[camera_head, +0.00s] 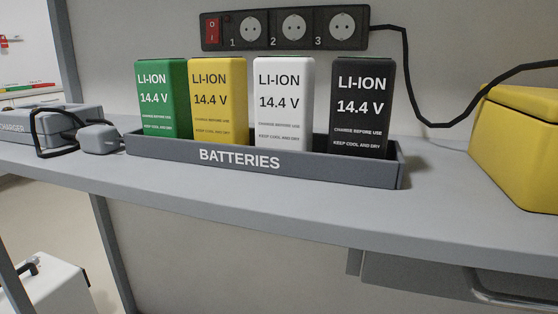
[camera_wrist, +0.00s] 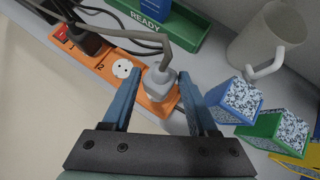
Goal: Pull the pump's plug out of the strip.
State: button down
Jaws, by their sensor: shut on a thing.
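In the wrist view, an orange power strip (camera_wrist: 108,57) runs diagonally from upper left toward the middle. A grey plug (camera_wrist: 160,82) with a grey cord is at its near end, past the empty round socket marked 2. My gripper (camera_wrist: 160,76) has its two blue fingers on either side of this plug and is shut on it. I cannot tell whether its pins are fully seated. A dark plug (camera_wrist: 93,43) sits at the strip's far end, beside a red switch (camera_wrist: 66,36). Which device each cord leads to does not show. My gripper is not in the head view.
In the wrist view, a mug (camera_wrist: 268,45), a green READY tray (camera_wrist: 165,28) and patterned boxes (camera_wrist: 232,100) stand near the strip. The head view shows a different, black strip (camera_head: 222,33) with empty sockets above a BATTERIES tray (camera_head: 330,177), and a yellow case (camera_head: 515,145).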

jog(key=shift+r+p, duration=1.35)
jog(key=shift+p, duration=0.05)
